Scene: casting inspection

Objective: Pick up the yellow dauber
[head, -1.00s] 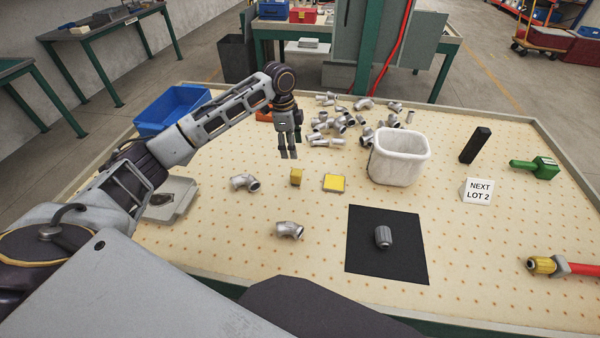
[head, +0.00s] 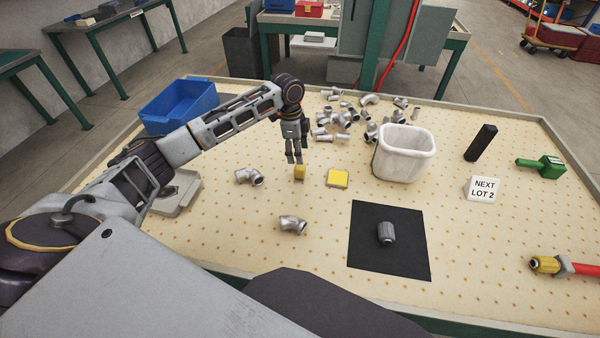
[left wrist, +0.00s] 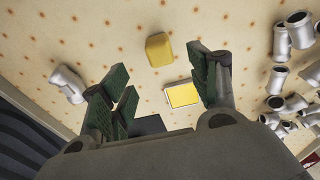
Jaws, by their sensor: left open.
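The yellow dauber (head: 300,173) is a small yellow block standing on the pegboard table, left of a flat yellow pad (head: 338,178). In the left wrist view the dauber (left wrist: 158,49) shows beyond the fingertips, between the two finger sides, and the pad (left wrist: 182,95) lies nearer the right finger. My left gripper (head: 294,160) points down just above and behind the dauber. It is open and empty, with its green-padded fingers (left wrist: 160,75) spread apart and not visibly touching the dauber. My right gripper is not in view.
Silver elbow fittings (head: 249,177) (head: 293,225) lie left and front of the dauber. Several more fittings (head: 345,118) are heaped behind. A white bin (head: 404,153) stands right, a black mat (head: 365,262) with a grey fitting (head: 386,232) in front, a blue crate (head: 180,108) back left.

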